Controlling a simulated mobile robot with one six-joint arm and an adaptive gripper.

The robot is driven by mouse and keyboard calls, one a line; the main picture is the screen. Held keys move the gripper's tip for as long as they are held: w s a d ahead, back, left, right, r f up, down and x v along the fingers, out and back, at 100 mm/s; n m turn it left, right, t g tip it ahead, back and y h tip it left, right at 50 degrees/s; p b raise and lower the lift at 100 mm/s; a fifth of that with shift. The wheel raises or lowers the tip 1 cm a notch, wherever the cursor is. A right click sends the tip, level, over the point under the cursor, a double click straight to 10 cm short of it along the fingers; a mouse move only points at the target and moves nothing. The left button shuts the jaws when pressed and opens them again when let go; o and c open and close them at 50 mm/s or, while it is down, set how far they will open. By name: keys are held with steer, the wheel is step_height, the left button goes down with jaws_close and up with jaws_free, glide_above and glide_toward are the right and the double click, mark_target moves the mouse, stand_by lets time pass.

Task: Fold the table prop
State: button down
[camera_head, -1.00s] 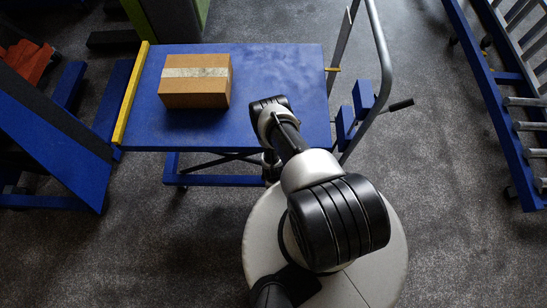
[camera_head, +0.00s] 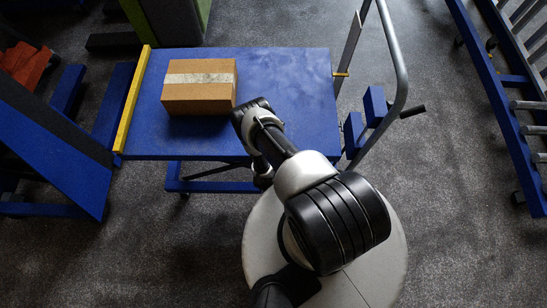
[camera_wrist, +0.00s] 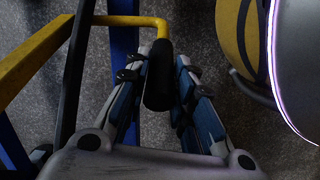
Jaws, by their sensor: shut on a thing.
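The blue lift table (camera_head: 285,90) stands ahead of my base, with a brown taped box on its top. In the wrist view, a yellow bar (camera_wrist: 125,20) bends down into a black cylindrical grip (camera_wrist: 158,80). This looks like the table prop, but its other end is out of view. My gripper (camera_wrist: 159,66) has its blue-padded fingers on either side of the black grip and is shut on it. In the head view, my fingers and the grip are hidden below my arm and the table's near edge.
The taped box (camera_head: 199,86) sits left of the middle of the tabletop. A grey push handle (camera_head: 400,60) rises at the table's right end. A blue ramp (camera_head: 50,150) is at the left and a blue rack (camera_head: 495,95) at the right. Floor between table and rack is clear.

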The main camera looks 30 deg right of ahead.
steer(key=shift+d, duration=0.1)
steer(key=c, duration=1.4)
jaws_free()
steer(key=shift+o, duration=0.2)
step_height(320, 180, up, 12)
steer(key=a, duration=0.1)
steer(key=shift+w+a, duration=0.2)
steer(key=shift+a, duration=0.2)
